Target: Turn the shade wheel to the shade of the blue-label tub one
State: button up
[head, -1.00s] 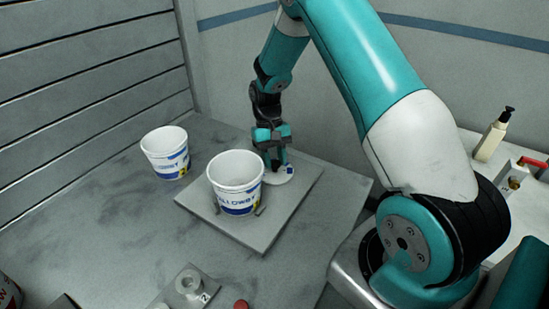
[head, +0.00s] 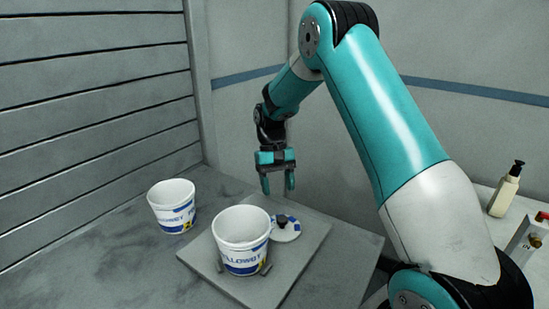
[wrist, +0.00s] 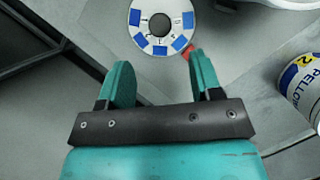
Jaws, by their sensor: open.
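The shade wheel (head: 287,231) is a white disc with blue patches around its rim and a dark knob in the middle. It lies on the grey plate and also shows at the top of the wrist view (wrist: 150,42). A white tub with a blue label (head: 243,252) stands on the plate beside the wheel. A second blue-label tub (head: 173,213) stands on the table to the left. My gripper (head: 278,186) is open and empty, raised above and behind the wheel, apart from it. In the wrist view a small red mark (wrist: 187,52) shows at the wheel's edge.
The grey plate (head: 205,268) carries small stops near the front tub. A pump bottle (head: 505,190) stands on the white surface at the right. A slatted wall closes the left side.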

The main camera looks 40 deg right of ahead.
jog(key=v, duration=0.9)
jog(key=shift+r, duration=0.2)
jog(key=shift+w, duration=0.1)
